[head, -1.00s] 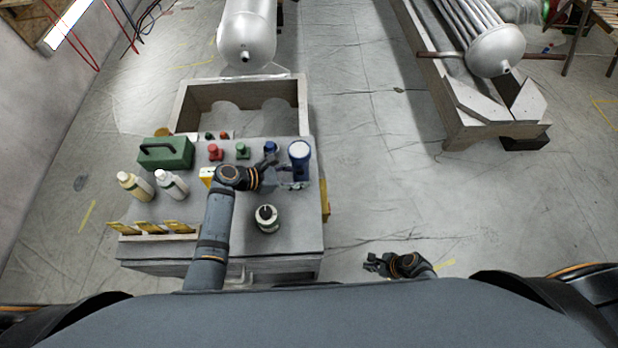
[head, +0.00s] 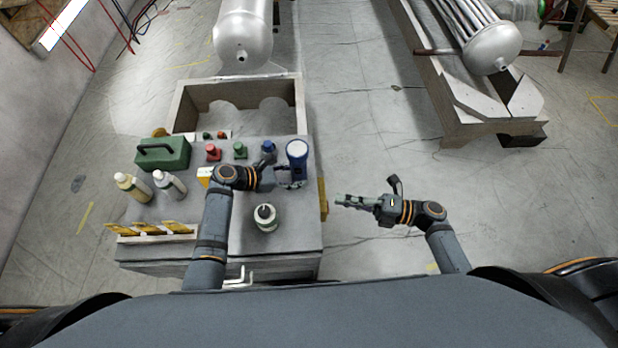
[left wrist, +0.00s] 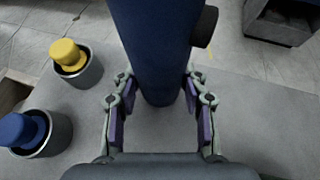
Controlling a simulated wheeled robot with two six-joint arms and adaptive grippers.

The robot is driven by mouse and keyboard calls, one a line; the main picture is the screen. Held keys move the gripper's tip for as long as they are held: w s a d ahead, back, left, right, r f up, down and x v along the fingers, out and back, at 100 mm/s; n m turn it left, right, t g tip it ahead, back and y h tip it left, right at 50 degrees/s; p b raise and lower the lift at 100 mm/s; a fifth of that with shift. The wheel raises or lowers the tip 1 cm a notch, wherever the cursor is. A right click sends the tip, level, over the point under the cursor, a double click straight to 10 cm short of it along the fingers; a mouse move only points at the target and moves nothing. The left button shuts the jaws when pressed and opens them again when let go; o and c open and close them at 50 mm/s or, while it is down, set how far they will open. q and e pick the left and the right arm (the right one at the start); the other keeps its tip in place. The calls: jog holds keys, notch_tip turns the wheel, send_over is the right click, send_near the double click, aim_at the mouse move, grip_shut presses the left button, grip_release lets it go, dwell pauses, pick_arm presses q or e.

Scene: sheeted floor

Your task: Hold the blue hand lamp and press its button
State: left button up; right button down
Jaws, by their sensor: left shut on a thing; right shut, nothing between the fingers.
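The blue hand lamp (head: 297,162) stands about upright at the right end of the bench, its pale round face up. In the left wrist view its dark blue body (left wrist: 158,45) fills the upper middle, with a dark round knob (left wrist: 204,27) on its right side. My left gripper (head: 293,183) is shut on the lamp's lower body, with a finger on each side. Whether the lamp touches the bench is unclear. My right gripper (head: 340,202) is shut and empty, over the floor right of the bench, apart from the lamp and pointing left.
The grey bench (head: 215,235) holds red (head: 213,152), green (head: 240,150) and blue (head: 268,147) knobbed items, a green toolbox (head: 163,153), two bottles (head: 132,187) and a dark-topped container (head: 265,217). The wrist view shows a yellow knob (left wrist: 68,55).

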jog(key=w+a, duration=0.6)
jog(key=a, duration=0.3)
jog(key=shift+w+a, duration=0.2)
jog(key=shift+w, duration=0.2)
pick_arm(q)
jog(key=shift+o, duration=0.2)
jog(key=shift+s, duration=0.1)
pick_arm(e)
jog(key=shift+w+f, duration=0.1)
jog(key=shift+w, duration=0.9)
pick_arm(q)
jog(key=shift+f, duration=0.1)
jog(key=shift+c, duration=0.3)
pick_arm(e)
send_near(302, 172)
jog(key=s, duration=0.4)
jog(key=shift+s+d, duration=0.25)
jog(key=shift+d, duration=0.35)
